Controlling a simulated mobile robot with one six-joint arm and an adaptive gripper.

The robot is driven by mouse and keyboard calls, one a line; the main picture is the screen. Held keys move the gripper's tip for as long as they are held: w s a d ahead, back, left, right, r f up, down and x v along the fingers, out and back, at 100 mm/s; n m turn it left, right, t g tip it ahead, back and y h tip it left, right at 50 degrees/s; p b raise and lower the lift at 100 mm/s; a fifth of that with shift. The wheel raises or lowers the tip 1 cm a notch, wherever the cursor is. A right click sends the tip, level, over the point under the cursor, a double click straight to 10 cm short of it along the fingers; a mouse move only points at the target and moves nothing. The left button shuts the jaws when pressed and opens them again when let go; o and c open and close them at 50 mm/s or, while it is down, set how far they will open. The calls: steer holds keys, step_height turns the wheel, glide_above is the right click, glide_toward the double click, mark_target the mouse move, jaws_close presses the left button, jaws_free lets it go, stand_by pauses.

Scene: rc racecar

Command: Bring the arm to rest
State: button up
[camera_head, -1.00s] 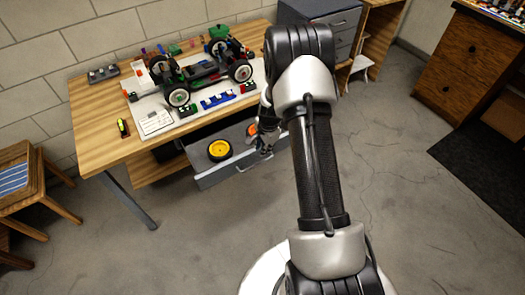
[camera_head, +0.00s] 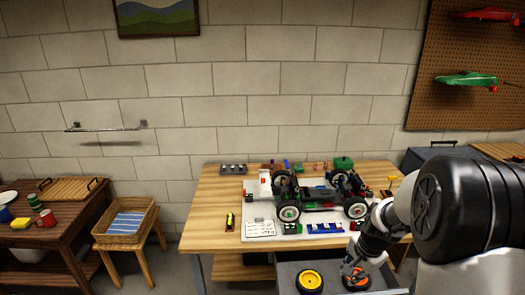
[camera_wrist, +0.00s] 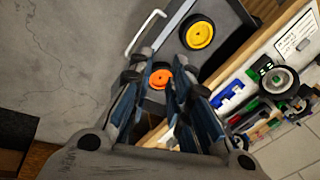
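My gripper (camera_wrist: 153,100) fills the lower middle of the wrist view, pointing at the open grey drawer (camera_wrist: 228,45). Its two dark fingers stand apart with nothing between them that I can see held. An orange wheel (camera_wrist: 160,78) lies in the drawer, seen beyond the fingertips. In the head view the arm comes in from the right and the gripper is over the drawer (camera_head: 335,290), by the orange wheel (camera_head: 356,278). A yellow wheel (camera_head: 309,281) lies in the drawer to the left of it.
The wooden workbench (camera_head: 212,217) carries a racecar chassis (camera_head: 318,199) on a white mat, with several small parts around it. Bare floor shows in the wrist view (camera_wrist: 60,60).

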steer(key=s+a+r+n+t, duration=0.1)
steer(key=s+a+r+n, duration=0.25)
steer(key=s+r, duration=0.35)
steer(key=s+a+r+n, duration=0.3)
steer(key=s+a+r, duration=0.25)
steer(key=r, duration=0.35)
steer(key=s+a+r+n, duration=0.1)
steer(key=s+n, duration=0.2)
steer(key=s, duration=0.4)
steer(key=s+a+r+n, duration=0.2)
steer(key=s+n, duration=0.1)
steer(key=s, duration=0.5)
steer(key=shift+s+t, duration=0.2)
steer(key=shift+t, duration=0.2)
